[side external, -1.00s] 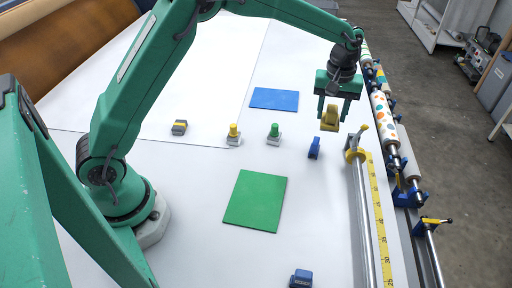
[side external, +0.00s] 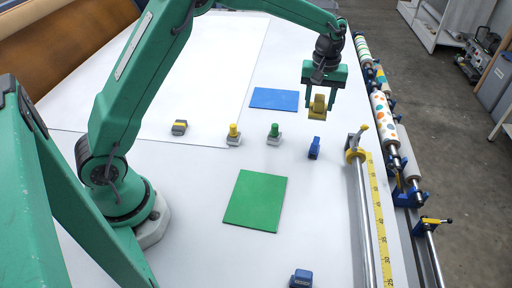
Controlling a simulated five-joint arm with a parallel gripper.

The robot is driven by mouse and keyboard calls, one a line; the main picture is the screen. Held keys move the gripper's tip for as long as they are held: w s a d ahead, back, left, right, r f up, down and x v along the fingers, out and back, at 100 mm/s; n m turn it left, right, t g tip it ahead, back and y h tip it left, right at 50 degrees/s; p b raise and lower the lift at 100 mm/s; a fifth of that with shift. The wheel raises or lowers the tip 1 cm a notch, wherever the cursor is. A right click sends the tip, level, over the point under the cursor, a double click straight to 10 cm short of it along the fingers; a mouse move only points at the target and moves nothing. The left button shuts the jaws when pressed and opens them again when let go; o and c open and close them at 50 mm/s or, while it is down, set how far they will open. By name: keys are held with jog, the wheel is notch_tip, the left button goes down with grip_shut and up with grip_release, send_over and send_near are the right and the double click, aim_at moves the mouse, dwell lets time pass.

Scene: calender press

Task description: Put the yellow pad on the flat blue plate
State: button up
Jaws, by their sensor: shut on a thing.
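The yellow pad (side external: 317,108) is a small block held between the two fingers of my gripper (side external: 320,104). My gripper is shut on it and holds it up off the table. The flat blue plate (side external: 274,99) lies on the white table, just left of the gripper in the picture. Nothing lies on the plate. The pad appears to the right of the plate's right edge, apart from it; its exact height is hard to tell.
A flat green plate (side external: 255,201) lies nearer. A yellow-topped stamp (side external: 234,135), a green-topped stamp (side external: 274,135), a blue block (side external: 314,148), a grey-yellow block (side external: 180,127) and another blue block (side external: 301,279) stand on the table (side external: 180,220). A metal rail (side external: 364,215) runs along the right.

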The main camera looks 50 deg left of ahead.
jog(key=s+a, duration=0.1)
jog(key=a, duration=1.2)
send_over(266, 102)
jog(key=shift+n, duration=0.3)
notch_tip(266, 102, down, 6)
jog(key=shift+s+f, duration=0.1)
jog(key=shift+f, duration=0.15)
jog(key=shift+f, duration=0.1)
jog(key=shift+f, duration=1.9)
jog(key=shift+f, duration=0.15)
jog(key=o, duration=1)
